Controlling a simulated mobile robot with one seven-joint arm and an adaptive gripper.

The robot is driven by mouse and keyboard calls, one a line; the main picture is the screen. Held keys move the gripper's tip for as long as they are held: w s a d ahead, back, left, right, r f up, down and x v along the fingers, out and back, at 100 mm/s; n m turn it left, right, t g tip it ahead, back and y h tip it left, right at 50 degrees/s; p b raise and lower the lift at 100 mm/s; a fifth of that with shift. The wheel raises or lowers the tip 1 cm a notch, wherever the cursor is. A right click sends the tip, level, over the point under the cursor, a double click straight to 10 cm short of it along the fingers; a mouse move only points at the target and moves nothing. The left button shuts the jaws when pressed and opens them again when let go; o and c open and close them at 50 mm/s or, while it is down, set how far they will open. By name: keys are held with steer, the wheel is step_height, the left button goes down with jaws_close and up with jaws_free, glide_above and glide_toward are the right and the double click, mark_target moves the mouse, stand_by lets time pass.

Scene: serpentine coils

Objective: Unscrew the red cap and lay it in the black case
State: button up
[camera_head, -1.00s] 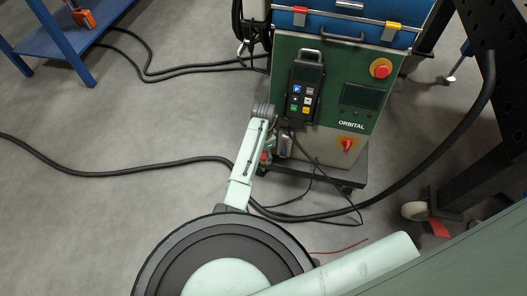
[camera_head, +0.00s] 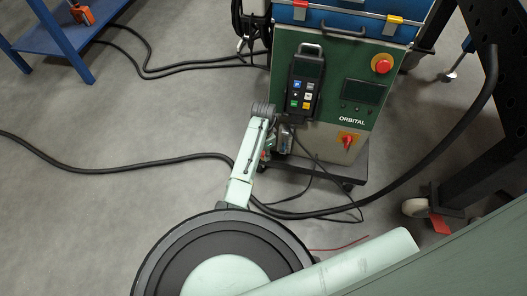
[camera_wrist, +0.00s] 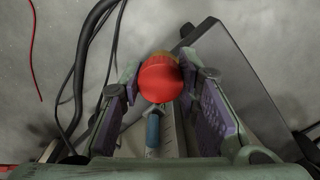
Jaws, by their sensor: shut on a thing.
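In the wrist view a round red cap (camera_wrist: 159,82) sits between the two fingertips of my gripper (camera_wrist: 161,76). The jaws are shut on the cap, one finger at each side. A yellow-orange part shows just beyond its upper edge. Whether the cap is still on its thread cannot be told. In the head view my pale green arm reaches toward the front of the green cabinet (camera_head: 326,120), and the cap is not clear there. I cannot make out a black case for sure in either view.
The cabinet carries a black keypad unit (camera_head: 306,82), a red button (camera_head: 382,64) and a red switch (camera_head: 347,141). A thick black hose (camera_head: 420,165) curves around its right side. A blue bench (camera_head: 62,42) stands at upper left. Grey floor on the left is mostly clear.

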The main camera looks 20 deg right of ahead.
jaws_close()
steer(key=shift+r+n+p, duration=0.15)
steer(key=shift+n+p, duration=0.25)
steer(key=shift+n, duration=0.1)
steer(key=shift+n+p, duration=0.4)
steer(key=shift+n, duration=0.7)
steer(key=shift+n+p, duration=0.6)
steer(key=shift+n, duration=1)
